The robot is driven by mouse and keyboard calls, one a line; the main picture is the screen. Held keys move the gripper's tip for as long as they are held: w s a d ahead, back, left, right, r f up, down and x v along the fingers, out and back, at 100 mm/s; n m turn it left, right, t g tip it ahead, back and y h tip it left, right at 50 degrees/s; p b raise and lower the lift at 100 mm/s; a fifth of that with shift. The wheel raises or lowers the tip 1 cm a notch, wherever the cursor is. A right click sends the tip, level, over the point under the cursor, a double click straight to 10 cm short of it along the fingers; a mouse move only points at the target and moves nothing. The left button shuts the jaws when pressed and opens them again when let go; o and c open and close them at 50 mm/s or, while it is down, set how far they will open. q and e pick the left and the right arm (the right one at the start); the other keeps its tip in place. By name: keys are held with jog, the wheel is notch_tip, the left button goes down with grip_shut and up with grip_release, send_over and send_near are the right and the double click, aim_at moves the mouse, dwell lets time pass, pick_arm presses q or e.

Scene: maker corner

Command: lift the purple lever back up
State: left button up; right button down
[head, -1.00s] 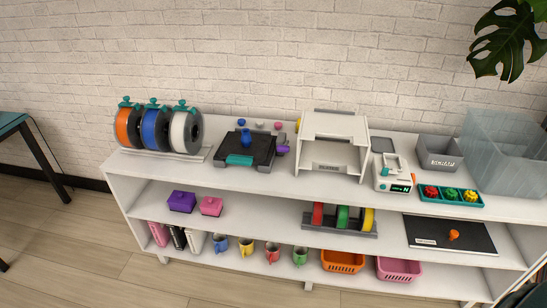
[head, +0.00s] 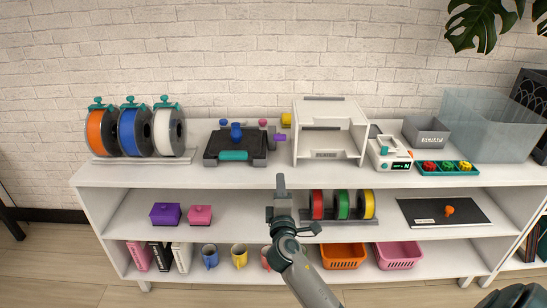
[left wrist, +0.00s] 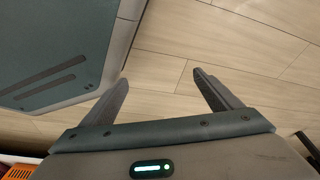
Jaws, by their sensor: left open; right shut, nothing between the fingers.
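The purple lever (head: 280,137) sticks out at the right side of a black device (head: 214,152) on the top shelf. It looks small here, and I cannot tell its exact angle. The device has a teal front bar (head: 233,156) and a blue knob (head: 236,132) on top. My right gripper (head: 281,178) is shut and empty. In the head view it shows below the lever, in front of the shelf, apart from the lever. My left gripper (left wrist: 160,78) is open and empty in the left wrist view, with wooden floor beyond its fingers.
A white open frame (head: 329,142) stands right of the lever, leaving a narrow gap. Spools (head: 134,132) stand on the left. Coloured discs (head: 342,205) stand on the middle shelf near my right gripper.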

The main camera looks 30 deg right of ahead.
pick_arm(q)
jog(key=shift+w+a+r, duration=0.1)
jog(key=shift+w, duration=0.05)
pick_arm(e)
notch_tip(320, 180, up, 2)
jog(key=shift+s+d+r+h, duration=0.1)
jog(key=shift+s+d+h, duration=0.05)
jog(key=shift+h, duration=0.15)
jog(key=p, duration=0.2)
send_near(280, 140)
jog(key=x, duration=0.4)
jog(key=shift+w+d+r, duration=0.1)
jog(key=shift+w+d, duration=0.5)
jog(key=shift+w, duration=0.25)
jog(key=shift+w+d, duration=0.1)
jog(key=shift+w, duration=0.05)
pick_arm(q)
jog(key=shift+w+d+r+t+h, duration=0.15)
jog(key=shift+w+d+t, duration=0.25)
jog(key=shift+d, duration=0.15)
jog(key=shift+w+d+r+t+h, duration=0.15)
jog(key=shift+w+d+t, duration=0.15)
jog(key=shift+w+d, duration=0.15)
jog(key=shift+a, duration=0.15)
pick_arm(e)
jog(key=shift+r, duration=0.1)
